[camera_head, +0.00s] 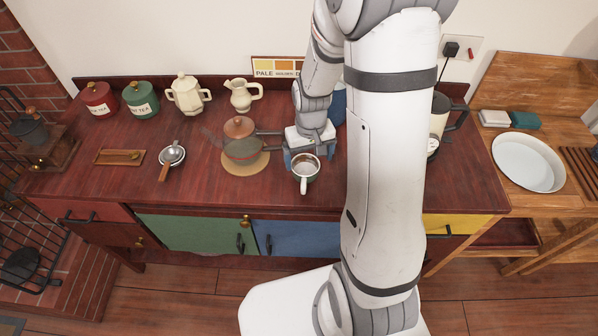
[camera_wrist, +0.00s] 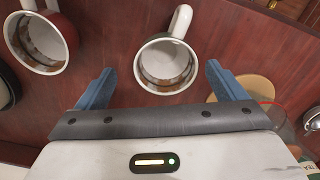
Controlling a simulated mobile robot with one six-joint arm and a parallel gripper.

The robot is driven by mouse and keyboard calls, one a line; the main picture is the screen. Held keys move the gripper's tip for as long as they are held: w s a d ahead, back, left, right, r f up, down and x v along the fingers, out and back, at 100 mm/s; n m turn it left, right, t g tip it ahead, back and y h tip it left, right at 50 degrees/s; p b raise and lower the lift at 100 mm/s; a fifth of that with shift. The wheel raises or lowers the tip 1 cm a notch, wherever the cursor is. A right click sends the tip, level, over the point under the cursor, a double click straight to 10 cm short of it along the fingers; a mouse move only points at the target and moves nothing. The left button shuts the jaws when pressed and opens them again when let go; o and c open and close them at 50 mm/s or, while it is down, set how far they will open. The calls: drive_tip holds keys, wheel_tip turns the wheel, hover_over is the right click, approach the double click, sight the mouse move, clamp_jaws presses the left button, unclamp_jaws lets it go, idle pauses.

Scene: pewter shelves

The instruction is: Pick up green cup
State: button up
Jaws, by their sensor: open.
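A cup (camera_head: 305,172) with a white rim and handle stands upright near the counter's front edge; its outer side looks dark, and I cannot clearly tell that it is green. It also shows in the wrist view (camera_wrist: 166,64), handle pointing up. My gripper (camera_head: 304,158) is open just above and behind it. In the wrist view my gripper's blue fingers (camera_wrist: 160,75) are spread on either side of the cup, apart from it. A second cup (camera_wrist: 42,42), red outside and white inside, is at left in the wrist view; my arm hides it in the head view.
A glass pot (camera_head: 241,142) on a round tan mat (camera_head: 258,167) stands close left of my gripper. A strainer (camera_head: 172,155), tins (camera_head: 140,98) and cream pots (camera_head: 188,96) are further left. A kettle (camera_head: 440,112) is right. The front-left counter is clear.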

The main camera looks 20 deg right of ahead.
sight(306, 168)
drive_tip(key=f, duration=0.1)
drive_tip(key=f+p, duration=0.1)
drive_tip(key=f, duration=0.1)
drive_tip(key=shift+a+f, duration=0.1)
drive_tip(key=shift+a, duration=0.2)
drive_tip(key=shift+f, duration=0.7)
drive_tip(key=c, duration=1.1)
